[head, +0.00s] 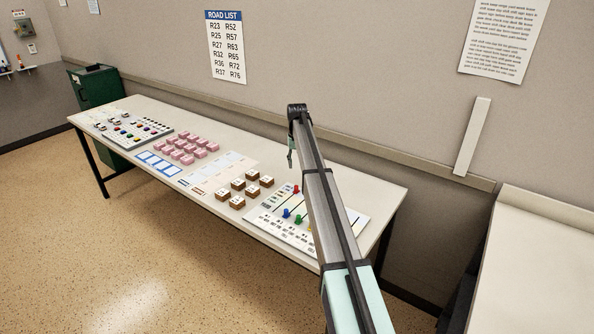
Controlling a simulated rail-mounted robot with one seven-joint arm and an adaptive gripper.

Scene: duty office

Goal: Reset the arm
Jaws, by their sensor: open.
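My arm rises from the bottom right of the head view, over the front right part of the long table (345,192). It reaches up to a dark joint above the table's back edge. A small teal part of my arm hangs below that joint on its left side. My gripper cannot be made out, and the arm hides what lies behind it. No object is seen held.
On the table stand brown blocks (237,184), pink blocks (184,149), a board with coloured pegs (282,231) partly behind my arm, and a tray of small pieces (138,131). A green cabinet (94,88) stands far left, a pale counter (540,260) right.

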